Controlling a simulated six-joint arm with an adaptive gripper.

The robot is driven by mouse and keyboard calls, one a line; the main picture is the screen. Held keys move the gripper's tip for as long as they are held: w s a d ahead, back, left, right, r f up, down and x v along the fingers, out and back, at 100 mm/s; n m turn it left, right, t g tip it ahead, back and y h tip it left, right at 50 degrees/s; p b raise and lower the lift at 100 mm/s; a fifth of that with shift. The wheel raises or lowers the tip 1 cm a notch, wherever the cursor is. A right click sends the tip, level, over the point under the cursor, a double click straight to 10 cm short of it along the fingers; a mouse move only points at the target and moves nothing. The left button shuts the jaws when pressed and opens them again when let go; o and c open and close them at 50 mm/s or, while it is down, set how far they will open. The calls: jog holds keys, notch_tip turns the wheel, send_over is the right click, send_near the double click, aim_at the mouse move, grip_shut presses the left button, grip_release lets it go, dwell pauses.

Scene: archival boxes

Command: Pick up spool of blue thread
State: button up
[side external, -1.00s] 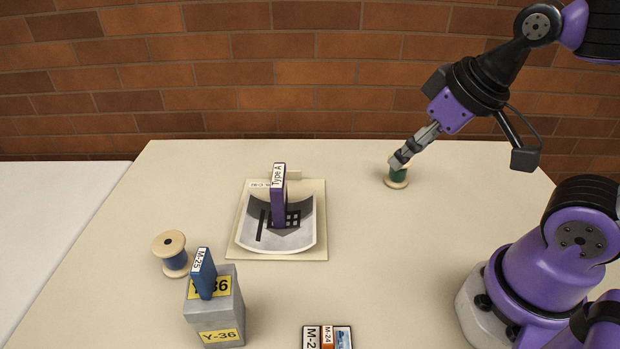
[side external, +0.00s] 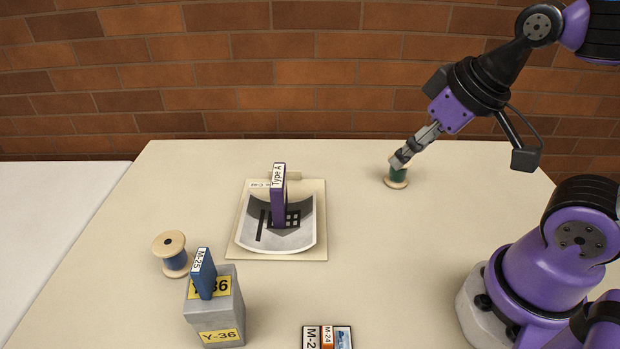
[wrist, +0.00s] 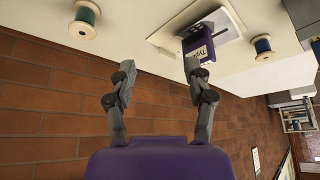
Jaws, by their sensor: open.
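The spool of blue thread (side external: 174,258) has pale wooden ends and stands at the left of the table, behind the grey box. It also shows in the wrist view (wrist: 263,46), at the upper right. A spool of green thread (side external: 397,174) stands at the back right of the table and shows in the wrist view (wrist: 86,17) at the upper left. My gripper (side external: 398,162) overlaps the green spool in the side view. In the wrist view my gripper (wrist: 155,68) is open, with nothing between its fingers, and the green spool lies outside them.
A purple "Type A" box (side external: 279,196) stands on a picture sheet (side external: 246,241) mid-table. A blue M-25 box (side external: 204,274) rests on the grey Y-36 box (side external: 217,318) beside the blue spool. Small labelled boxes (side external: 328,336) sit at the front edge. A brick wall (side external: 300,75) rises behind.

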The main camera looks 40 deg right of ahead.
jog(key=o, duration=0.3)
jog(key=n+g+y, duration=0.1)
jog(key=n+y, duration=0.3)
jog(key=n, duration=0.5)
send_over(177, 242)
jog(key=s+d, duration=0.3)
notch_tip(177, 242, down, 7)
jog(key=x, duration=0.5)
jog(key=shift+a+r, duration=0.15)
jog(key=shift+a, duration=0.1)
jog(key=shift+x, duration=3.05)
